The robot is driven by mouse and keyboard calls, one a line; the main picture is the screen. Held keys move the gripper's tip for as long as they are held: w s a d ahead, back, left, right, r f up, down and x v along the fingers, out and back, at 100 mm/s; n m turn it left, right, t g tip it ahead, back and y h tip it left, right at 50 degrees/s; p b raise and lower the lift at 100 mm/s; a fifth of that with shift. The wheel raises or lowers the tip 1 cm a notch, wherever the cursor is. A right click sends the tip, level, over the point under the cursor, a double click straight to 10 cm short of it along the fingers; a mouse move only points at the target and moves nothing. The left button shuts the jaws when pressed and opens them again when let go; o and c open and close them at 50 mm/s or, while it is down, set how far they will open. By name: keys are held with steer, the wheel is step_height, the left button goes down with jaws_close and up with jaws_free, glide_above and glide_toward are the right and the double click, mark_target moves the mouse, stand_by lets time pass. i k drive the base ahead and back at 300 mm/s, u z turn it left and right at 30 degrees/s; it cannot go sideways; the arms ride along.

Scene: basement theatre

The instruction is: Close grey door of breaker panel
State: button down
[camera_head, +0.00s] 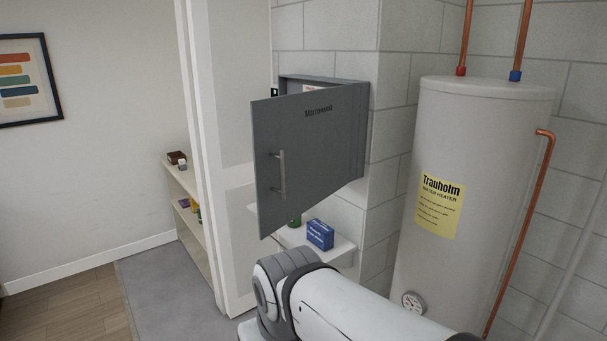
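The grey door (312,155) of the breaker panel stands ajar, swung out from the wall toward me. It is hinged on its right side, and its free left edge is nearest me. A vertical bar handle (280,174) sits near that free edge. The panel's grey box (330,81) shows above the door on the block wall, with a little of its inside visible. The rest of its inside is hidden behind the door. My arm is in the lower middle, below the door and apart from it in the picture. My gripper is not visible.
A white water heater (475,180) with copper pipes stands right of the panel. Below the door, a white shelf (343,247) holds a blue box (320,234) and a green item (295,221). A white door frame (208,150) stands left. The grey floor (165,290) at lower left is clear.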

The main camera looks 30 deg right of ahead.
mark_target(318, 155)
steer(key=u, duration=0.15)
steer(key=k, duration=0.2)
steer(key=z, duration=0.75)
steer(key=i, duration=1)
steer(key=z, duration=1.35)
steer(key=k, duration=1.2)
steer(key=u, duration=0.4)
steer(key=i, duration=0.2)
steer(key=u, duration=0.05)
